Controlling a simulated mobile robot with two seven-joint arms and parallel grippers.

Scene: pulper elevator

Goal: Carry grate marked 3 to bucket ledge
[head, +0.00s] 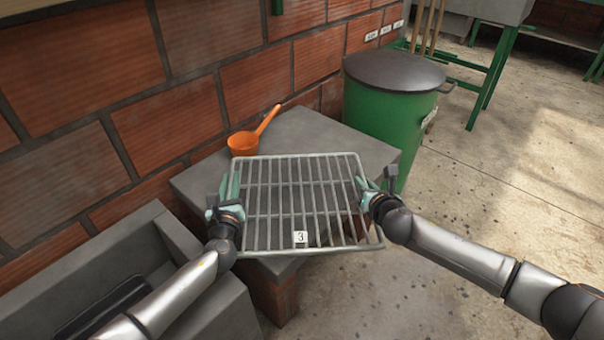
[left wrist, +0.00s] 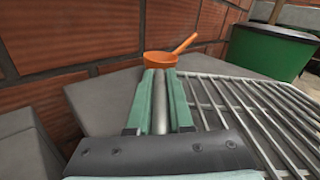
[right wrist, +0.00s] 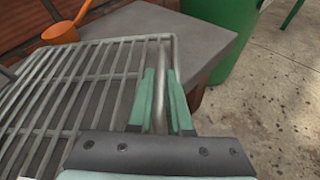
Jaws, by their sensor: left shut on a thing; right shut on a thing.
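The grate marked 3 (head: 301,198) is a grey wire rack with a small white tag reading 3 near its front edge. It is over the grey ledge (head: 325,135), and its front edge reaches past the ledge's front. I cannot tell whether it touches the ledge. My left gripper (head: 229,190) is shut on the grate's left side bar, which shows between the fingers in the left wrist view (left wrist: 160,100). My right gripper (head: 368,188) is shut on the right side bar, which shows between the fingers in the right wrist view (right wrist: 160,95).
An orange ladle (head: 245,142) lies on the ledge behind the grate, by the brick wall (head: 90,60). A green lidded bin (head: 385,120) stands to the right of the ledge. A grey trough (head: 190,250) is at the lower left. Concrete floor at right is open.

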